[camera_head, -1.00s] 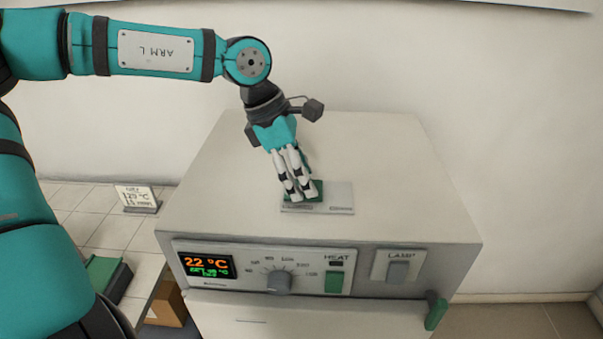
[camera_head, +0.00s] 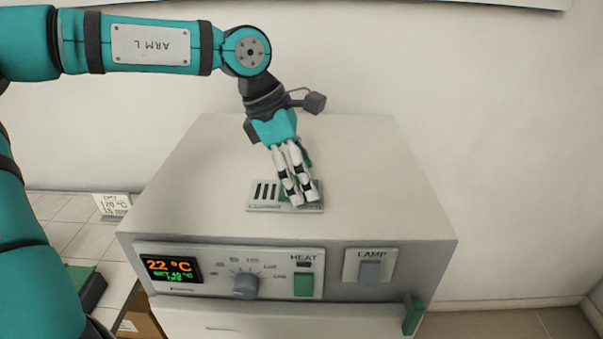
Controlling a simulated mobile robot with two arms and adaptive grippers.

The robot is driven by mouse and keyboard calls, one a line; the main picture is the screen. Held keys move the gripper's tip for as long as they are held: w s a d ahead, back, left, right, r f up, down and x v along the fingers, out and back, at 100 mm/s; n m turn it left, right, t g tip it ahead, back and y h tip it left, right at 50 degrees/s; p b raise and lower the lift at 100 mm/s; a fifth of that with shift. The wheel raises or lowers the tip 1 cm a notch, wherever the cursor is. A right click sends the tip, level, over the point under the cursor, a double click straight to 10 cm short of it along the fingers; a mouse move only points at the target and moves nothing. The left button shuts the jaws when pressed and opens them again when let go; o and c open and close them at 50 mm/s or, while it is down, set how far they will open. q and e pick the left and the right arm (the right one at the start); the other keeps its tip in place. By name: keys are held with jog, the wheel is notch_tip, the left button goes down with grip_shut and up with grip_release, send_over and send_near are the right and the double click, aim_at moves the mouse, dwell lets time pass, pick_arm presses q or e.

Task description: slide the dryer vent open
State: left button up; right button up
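The dryer (camera_head: 200,170) is a pale box with a control panel on its front. Its vent plate (camera_head: 262,207) lies on top, with several dark slots showing at the left end. The green vent slider (camera_head: 318,186) is at the right end of the plate, mostly hidden behind my fingers. My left gripper (camera_head: 298,203) reaches down onto the slider, its fingertips close together at the plate. The fingers hide whether they grip the slider or only press against it. My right gripper is not in view.
The front panel has a display (camera_head: 170,270), a dial (camera_head: 245,285), a green heat switch (camera_head: 303,285) and a lamp switch (camera_head: 370,272). A green handle (camera_head: 413,315) sticks out at the front right. A small sign (camera_head: 112,205) stands at the left.

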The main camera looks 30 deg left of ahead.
pick_arm(q)
jog(key=shift+a, duration=0.2)
jog(key=v, duration=1.2)
jog(key=shift+d, duration=0.2)
